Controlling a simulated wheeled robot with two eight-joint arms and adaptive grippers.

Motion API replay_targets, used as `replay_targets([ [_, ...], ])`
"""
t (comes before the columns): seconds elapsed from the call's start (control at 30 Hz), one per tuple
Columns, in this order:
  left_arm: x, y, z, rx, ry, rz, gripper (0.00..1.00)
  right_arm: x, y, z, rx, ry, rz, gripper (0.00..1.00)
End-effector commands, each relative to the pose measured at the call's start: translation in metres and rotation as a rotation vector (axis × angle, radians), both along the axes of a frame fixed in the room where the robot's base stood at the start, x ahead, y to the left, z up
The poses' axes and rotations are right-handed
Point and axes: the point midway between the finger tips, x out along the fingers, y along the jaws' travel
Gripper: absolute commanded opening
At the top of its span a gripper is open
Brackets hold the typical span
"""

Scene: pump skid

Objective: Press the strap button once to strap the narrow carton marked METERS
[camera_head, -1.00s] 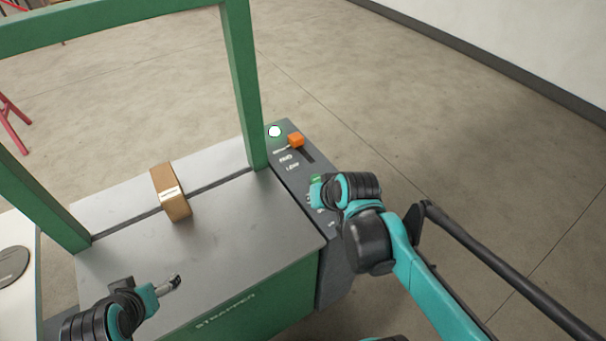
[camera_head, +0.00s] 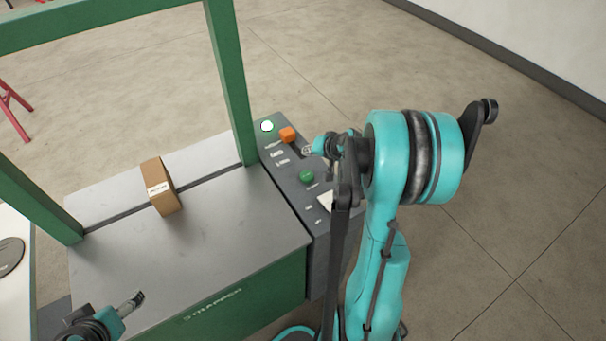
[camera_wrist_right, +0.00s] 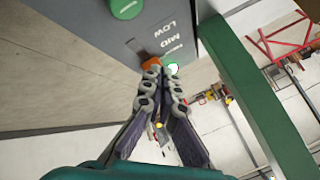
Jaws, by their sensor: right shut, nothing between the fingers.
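The narrow brown carton (camera_head: 162,188) stands on the grey strapper table (camera_head: 215,240), across the dark slot under the green arch; its white label is too small to read. The round green button (camera_head: 306,176) is on the dark side panel and also shows at the top of the right wrist view (camera_wrist_right: 127,8). My right gripper (camera_head: 308,150) is shut and empty, above the panel between the button and the orange knob (camera_head: 287,135). The knob shows beyond its fingertips in the right wrist view (camera_wrist_right: 152,63). My left gripper (camera_head: 138,298) is over the table's front left; its jaw state is unclear.
A lit white lamp (camera_head: 267,126) with a green rim sits at the panel's far end. The green arch (camera_head: 230,85) rises beside the panel. A white surface (camera_head: 14,285) lies at far left. Open floor lies to the right.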

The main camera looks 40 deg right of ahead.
Motion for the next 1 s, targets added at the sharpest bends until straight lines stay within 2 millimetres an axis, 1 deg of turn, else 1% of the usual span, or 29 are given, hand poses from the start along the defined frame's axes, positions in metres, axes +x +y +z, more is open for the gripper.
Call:
replay_targets([
  [0.27,0.000,0.000,-0.002,0.000,0.000,0.000,0.82,0.000,0.000,-0.002,-0.002,0.001,0.001,0.00],
  [0.43,0.000,0.000,-0.010,0.000,0.000,0.000,0.82,0.000,0.000,-0.013,-0.001,0.001,0.001,0.00],
  [0.57,0.000,0.000,-0.022,0.000,0.000,0.000,0.82,0.000,0.000,-0.028,-0.001,0.001,0.001,0.00],
  [0.9,0.000,0.000,-0.062,0.000,0.000,0.000,0.82,0.000,0.000,-0.077,-0.002,0.001,0.001,0.00],
  [1.0,0.000,0.000,-0.069,0.000,0.000,0.000,0.82,0.000,0.001,-0.085,-0.002,0.001,0.001,0.00],
])
